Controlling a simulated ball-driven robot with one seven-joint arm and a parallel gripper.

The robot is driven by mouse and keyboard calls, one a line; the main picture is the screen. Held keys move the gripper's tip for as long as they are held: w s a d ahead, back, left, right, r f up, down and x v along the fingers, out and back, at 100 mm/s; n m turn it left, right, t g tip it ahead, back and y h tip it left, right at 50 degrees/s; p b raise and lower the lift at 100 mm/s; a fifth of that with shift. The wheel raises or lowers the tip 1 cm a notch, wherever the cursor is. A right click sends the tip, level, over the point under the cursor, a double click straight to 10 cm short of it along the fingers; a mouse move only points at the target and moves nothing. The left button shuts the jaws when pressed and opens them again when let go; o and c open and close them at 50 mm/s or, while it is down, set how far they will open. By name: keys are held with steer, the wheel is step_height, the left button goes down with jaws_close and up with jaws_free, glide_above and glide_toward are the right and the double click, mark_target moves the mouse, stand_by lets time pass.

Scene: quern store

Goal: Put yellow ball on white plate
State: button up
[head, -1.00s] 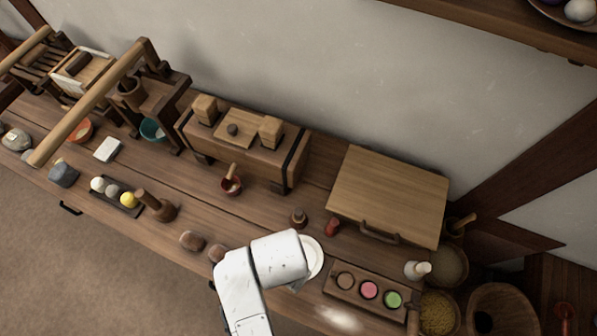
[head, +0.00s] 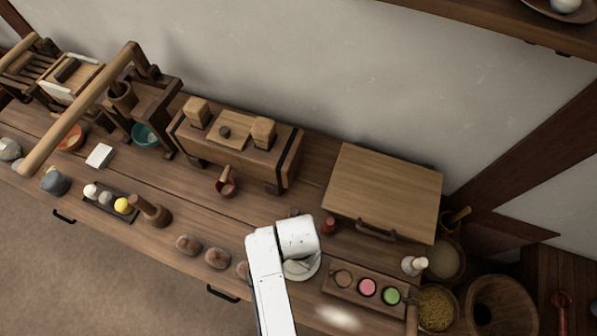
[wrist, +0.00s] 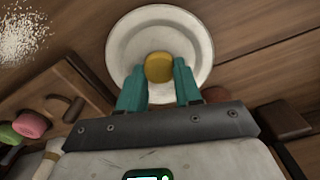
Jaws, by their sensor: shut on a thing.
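The white plate (head: 313,272) lies on the bench, partly hidden by my arm in the head view; the wrist view shows its round rim (wrist: 122,45). My gripper (wrist: 159,68) has teal fingers shut on a yellow-ochre, rounded, flat-faced piece (wrist: 158,66). The piece shows against the plate's near part; whether it touches the plate I cannot tell. A yellow ball (head: 122,205) sits at the right end of a dark tray (head: 129,217) on the left of the bench, beside white and grey balls, far from my gripper.
Right of the plate is a wooden palette (head: 333,289) with one empty-looking well, a pink cake (head: 367,287) and a green cake (head: 391,296). A red object (head: 328,225) stands behind. Brown stones (head: 218,258) lie left. A large lidded box (head: 385,190) stands behind right.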

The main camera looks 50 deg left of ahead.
steer(key=shift+f, duration=0.15)
steer(key=o, duration=1)
step_height(320, 180, up, 12)
steer(key=shift+r, duration=0.2)
